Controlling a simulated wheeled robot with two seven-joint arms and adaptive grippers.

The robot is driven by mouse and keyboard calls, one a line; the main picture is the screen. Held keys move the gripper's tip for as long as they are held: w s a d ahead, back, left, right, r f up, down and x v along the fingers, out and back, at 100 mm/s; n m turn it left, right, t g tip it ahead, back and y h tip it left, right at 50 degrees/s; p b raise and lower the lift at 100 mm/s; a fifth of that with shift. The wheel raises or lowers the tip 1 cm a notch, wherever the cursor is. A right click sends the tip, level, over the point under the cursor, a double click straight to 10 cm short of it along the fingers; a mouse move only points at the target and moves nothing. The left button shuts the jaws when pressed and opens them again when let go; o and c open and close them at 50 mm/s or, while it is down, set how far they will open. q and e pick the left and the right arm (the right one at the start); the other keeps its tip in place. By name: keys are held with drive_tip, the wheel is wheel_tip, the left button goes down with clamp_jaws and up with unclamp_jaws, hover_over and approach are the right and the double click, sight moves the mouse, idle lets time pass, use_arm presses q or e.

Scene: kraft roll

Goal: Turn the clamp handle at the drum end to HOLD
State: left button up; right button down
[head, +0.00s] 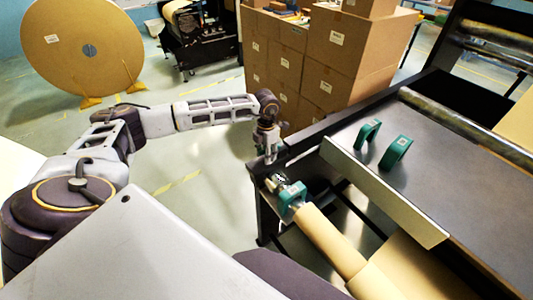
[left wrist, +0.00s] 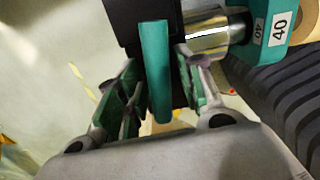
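The clamp handle (left wrist: 155,65) is a flat teal bar on a black block, upright in the left wrist view. My left gripper (left wrist: 158,88) has one finger on each side of the handle, which stands between the green finger pads. The fingers look spread, with narrow gaps beside the bar. In the head view my left gripper (head: 267,155) points down at the near corner of the machine frame, largely hiding the handle. A shiny metal shaft (left wrist: 218,35) runs from the block to a teal collar (left wrist: 268,22) marked 40. No HOLD marking is readable. My right gripper is not in view.
The collar (head: 291,196) sits at the end of a kraft-covered tube (head: 330,240). A metal plate (head: 385,190) and two teal brackets (head: 395,153) are on the machine table (head: 460,210). Stacked cartons (head: 330,60) stand behind. A large disc (head: 60,40) stands back left.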

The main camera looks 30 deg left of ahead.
use_arm(q)
drive_tip(key=shift+f, duration=0.35)
clamp_jaws()
drive_tip(key=shift+w+n+b, duration=0.1)
drive_tip(key=shift+n+b, duration=0.5)
drive_tip(key=shift+b, duration=0.05)
drive_tip(key=shift+r+n, duration=0.1)
drive_tip(key=shift+n, duration=0.2)
